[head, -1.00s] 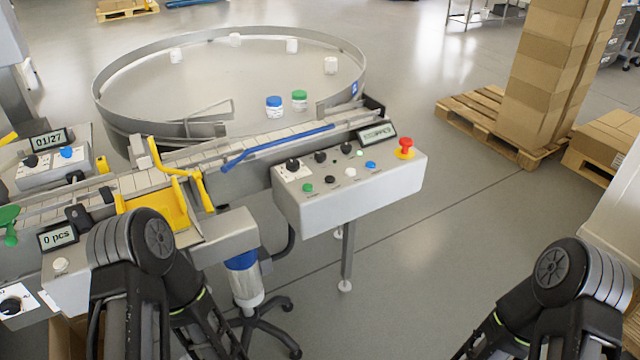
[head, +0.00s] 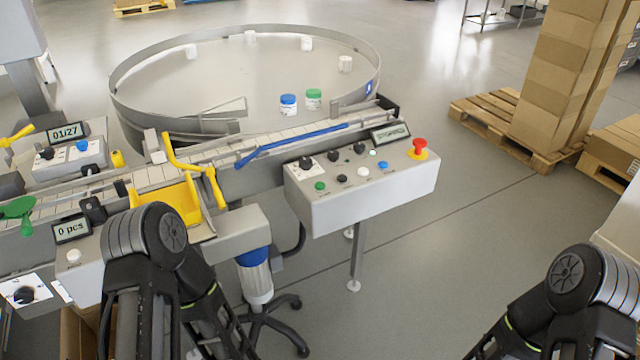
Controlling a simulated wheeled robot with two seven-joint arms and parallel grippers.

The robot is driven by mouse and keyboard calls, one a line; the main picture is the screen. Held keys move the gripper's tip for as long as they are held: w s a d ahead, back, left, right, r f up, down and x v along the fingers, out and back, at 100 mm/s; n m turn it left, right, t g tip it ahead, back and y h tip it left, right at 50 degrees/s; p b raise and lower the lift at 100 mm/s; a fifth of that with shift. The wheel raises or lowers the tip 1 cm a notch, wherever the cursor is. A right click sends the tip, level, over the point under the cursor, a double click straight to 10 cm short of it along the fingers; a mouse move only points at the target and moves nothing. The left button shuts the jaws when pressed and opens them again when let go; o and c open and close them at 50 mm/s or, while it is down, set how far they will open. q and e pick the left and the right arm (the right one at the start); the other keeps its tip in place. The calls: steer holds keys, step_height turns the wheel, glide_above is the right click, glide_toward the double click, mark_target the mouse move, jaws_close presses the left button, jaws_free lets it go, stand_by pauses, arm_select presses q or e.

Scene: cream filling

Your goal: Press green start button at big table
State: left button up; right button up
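The green start button (head: 320,186) is at the left of the front row on a grey control box (head: 362,199) beside the conveyor. Black, white and blue buttons sit to its right, with black knobs behind and a red emergency stop (head: 419,147) at the right end. The big round table (head: 215,80) stands behind the box, with a blue-lidded jar (head: 288,104), a green-lidded jar (head: 314,98) and several white jars on it. My two arms show at the lower left and lower right, well short of the button. Both grippers are out of view.
The conveyor (head: 140,180) runs left from the table, with yellow parts and a blue rail (head: 290,144). A second control box (head: 70,165) reads 01/27. A display (head: 72,229) reads 0 pcs. Pallets with cartons (head: 560,75) stand at the right. Floor right of the control box is clear.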

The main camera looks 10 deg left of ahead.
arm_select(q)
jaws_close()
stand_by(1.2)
